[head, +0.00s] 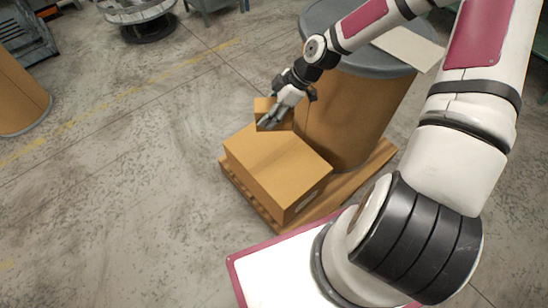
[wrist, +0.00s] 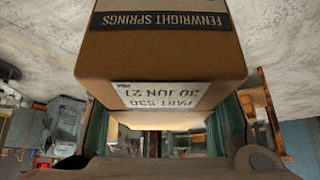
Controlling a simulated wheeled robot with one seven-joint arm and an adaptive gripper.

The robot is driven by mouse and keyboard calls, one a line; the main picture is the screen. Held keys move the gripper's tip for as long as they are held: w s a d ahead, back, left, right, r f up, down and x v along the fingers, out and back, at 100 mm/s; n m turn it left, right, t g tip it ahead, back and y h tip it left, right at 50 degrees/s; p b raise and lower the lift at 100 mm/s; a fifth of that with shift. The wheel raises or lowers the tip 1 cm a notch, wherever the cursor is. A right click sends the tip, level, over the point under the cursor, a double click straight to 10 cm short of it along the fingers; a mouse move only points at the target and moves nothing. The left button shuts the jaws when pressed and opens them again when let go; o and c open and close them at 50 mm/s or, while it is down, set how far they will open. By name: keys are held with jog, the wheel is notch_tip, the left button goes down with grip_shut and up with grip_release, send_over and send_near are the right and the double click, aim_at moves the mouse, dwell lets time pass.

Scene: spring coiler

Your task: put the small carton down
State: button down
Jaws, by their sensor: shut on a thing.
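In the wrist view the small carton (wrist: 160,55) fills the upper middle, with a dark "FENWRIGHT SPRINGS" strip and a white printed label. Teal finger pads show on both sides below it, and my gripper (wrist: 160,132) spans the bottom. Its underside is hidden in the head view, so I cannot tell whether it touches the larger carton.
The larger carton stands on a wooden pallet (head: 243,199), beside a brown drum (head: 345,115) with a grey lid (head: 325,18). A pale flat sheet (head: 410,46) lies on the lid. Another drum (head: 18,95) stands far left. The concrete floor between is clear.

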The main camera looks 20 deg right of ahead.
jog(key=s+a+f+n+g+b, duration=0.1)
jog(key=s+a+f+n+b, duration=0.1)
jog(key=f+b, duration=0.35)
jog(key=s+a+f+n+g+b, duration=0.1)
jog(key=s+f+n+g+b, duration=0.15)
jog(key=f, duration=0.65)
jog(key=s+a+f+n+g+b, duration=0.1)
jog(key=s+a+f+n+b, duration=0.15)
jog(key=f, duration=0.55)
jog(key=shift+t, duration=0.25)
jog(key=w+d+b, duration=0.1)
jog(key=w, duration=0.4)
jog(key=w+d+f+b, duration=0.1)
jog(key=w+b, duration=0.1)
jog(key=w, duration=0.3)
jog(key=w+d+b, duration=0.1)
jog(key=w, duration=0.4)
jog(key=shift+d+f+b, duration=0.15)
jog(key=shift+d+b, duration=0.15)
jog(key=shift+d, duration=0.05)
notch_tip(320, 180, down, 4)
jog(key=shift+w+r+b, duration=0.1)
jog(key=shift+r+b, duration=0.1)
jog(key=shift+b, duration=0.6)
jog(key=shift+r, duration=0.1)
jog(key=c, duration=0.8)
grip_release()
jog(key=shift+o, duration=0.2)
